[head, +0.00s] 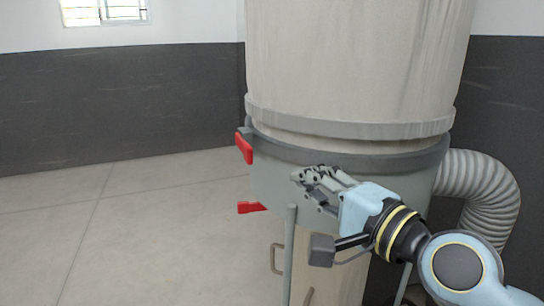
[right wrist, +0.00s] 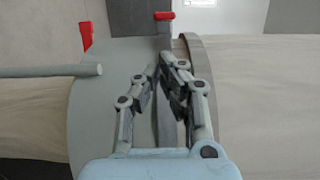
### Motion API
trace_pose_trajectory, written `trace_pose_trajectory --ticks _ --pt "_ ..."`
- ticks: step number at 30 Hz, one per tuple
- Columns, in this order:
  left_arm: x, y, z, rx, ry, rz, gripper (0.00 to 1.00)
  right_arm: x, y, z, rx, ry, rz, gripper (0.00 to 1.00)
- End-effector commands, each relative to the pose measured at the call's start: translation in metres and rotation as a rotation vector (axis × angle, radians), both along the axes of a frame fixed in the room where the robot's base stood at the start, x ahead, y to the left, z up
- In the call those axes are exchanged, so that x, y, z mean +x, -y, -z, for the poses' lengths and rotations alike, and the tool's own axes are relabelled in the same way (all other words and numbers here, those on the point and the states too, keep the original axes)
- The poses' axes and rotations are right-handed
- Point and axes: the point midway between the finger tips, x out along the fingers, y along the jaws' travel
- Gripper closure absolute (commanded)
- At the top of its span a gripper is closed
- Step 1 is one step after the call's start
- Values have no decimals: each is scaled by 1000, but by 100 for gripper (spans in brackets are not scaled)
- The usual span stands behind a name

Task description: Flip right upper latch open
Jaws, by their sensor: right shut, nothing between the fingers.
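A red upper latch (head: 244,147) on a dark bracket sits at the left edge of the machine's dark rim. A red lower latch (head: 252,207) sticks out to the left below it. Both show in the right wrist view, the upper latch (right wrist: 165,16) beyond my fingertips and the lower latch (right wrist: 86,34) at upper left. I cannot tell whether either is the right upper latch; no other latch shows. My right gripper (head: 302,177) is shut and empty in front of the grey housing, right of both latches and apart from them. My left gripper is not in view.
A large pale drum (head: 350,60) stands above the grey housing (head: 268,183). A ribbed hose (head: 485,190) curves down at right. A grey post (head: 290,250) stands below my right gripper, near a cabinet handle (head: 276,259). The floor at left is clear.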

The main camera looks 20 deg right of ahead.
Motion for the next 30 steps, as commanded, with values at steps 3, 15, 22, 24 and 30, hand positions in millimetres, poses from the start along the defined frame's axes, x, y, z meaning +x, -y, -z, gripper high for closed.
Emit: trace_pose_trajectory --ticks 3,15,22,24,30 --pt "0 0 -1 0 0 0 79 3 -1 0 0 1 1 100" --pt "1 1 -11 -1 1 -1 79 65 -18 -2 1 1 1 100" --pt "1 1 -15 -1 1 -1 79 91 -26 -1 -1 0 1 100" --pt "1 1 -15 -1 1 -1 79 95 -27 0 -1 -1 1 100" --pt "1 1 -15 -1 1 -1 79 97 -28 0 -1 -1 1 100"
